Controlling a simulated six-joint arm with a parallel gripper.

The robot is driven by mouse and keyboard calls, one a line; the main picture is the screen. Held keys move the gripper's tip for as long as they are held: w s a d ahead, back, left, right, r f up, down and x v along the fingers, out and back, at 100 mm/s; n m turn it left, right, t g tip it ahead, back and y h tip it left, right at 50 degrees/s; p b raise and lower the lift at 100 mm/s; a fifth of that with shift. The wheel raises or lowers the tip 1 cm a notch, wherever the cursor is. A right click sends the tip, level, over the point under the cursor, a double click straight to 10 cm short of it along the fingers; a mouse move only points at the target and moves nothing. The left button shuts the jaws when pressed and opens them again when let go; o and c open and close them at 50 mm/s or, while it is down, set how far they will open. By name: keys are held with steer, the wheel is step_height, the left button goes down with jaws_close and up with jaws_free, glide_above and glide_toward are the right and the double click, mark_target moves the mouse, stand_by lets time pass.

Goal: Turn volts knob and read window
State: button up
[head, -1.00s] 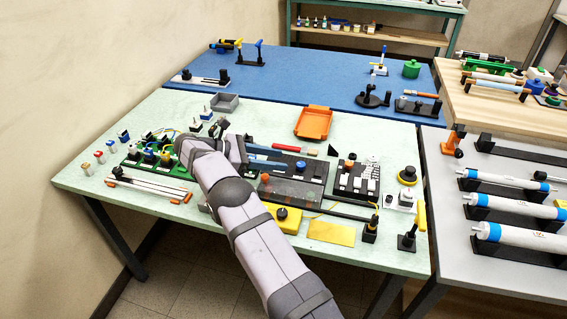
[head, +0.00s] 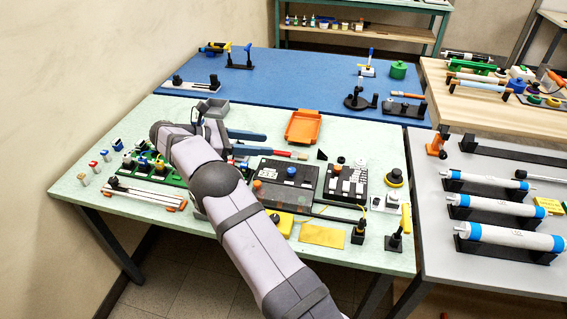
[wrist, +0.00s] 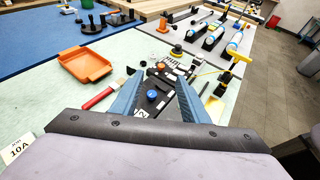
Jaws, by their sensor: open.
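A black panel (head: 300,183) lies on the pale green table with a blue knob (head: 291,171) and an orange knob (head: 258,185). A greyish window strip (head: 288,197) runs along its near part; no reading on it is legible, nor can I tell which knob is marked volts. My gripper (head: 264,145) is open and empty, its blue fingers pointing right, beyond and left of the panel in the head view.
A black block with white labels (head: 346,184) stands right of the panel. An orange tray (head: 303,127) and a red-handled tool (head: 278,153) lie behind. A yellow box (head: 281,223), a yellow plate (head: 322,235) and a black rod are in front. Green terminal boards (head: 143,168) are at left.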

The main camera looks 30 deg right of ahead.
steer(key=s+r+n+h+p, duration=0.1)
steer(key=s+n, duration=0.1)
steer(key=n+t, duration=0.3)
glide_toward(290, 170)
steer(key=s+r, duration=0.1)
steer(key=s+d+r, duration=0.1)
steer(key=s+r, duration=0.1)
steer(key=shift+s+d+r, duration=0.1)
steer(key=shift+d+r, duration=0.15)
steer(key=shift+r, duration=0.15)
steer(key=f, duration=0.1)
steer(key=w+t, duration=0.1)
steer(key=f, duration=0.1)
steer(key=shift+w+a+f+t+y, duration=0.25)
steer(key=shift+a+f+t+y, duration=0.1)
steer(key=shift+t+y, duration=0.05)
steer(key=shift+w+a+f+m, duration=0.1)
steer(key=shift+w+f+m, duration=0.15)
steer(key=shift+m, duration=0.15)
steer(key=shift+d+f+p, duration=0.2)
steer(key=shift+d+p, duration=0.2)
steer(key=shift+d, duration=0.25)
steer(key=shift+p+x, duration=0.9)
steer(key=shift+x, duration=2.05)
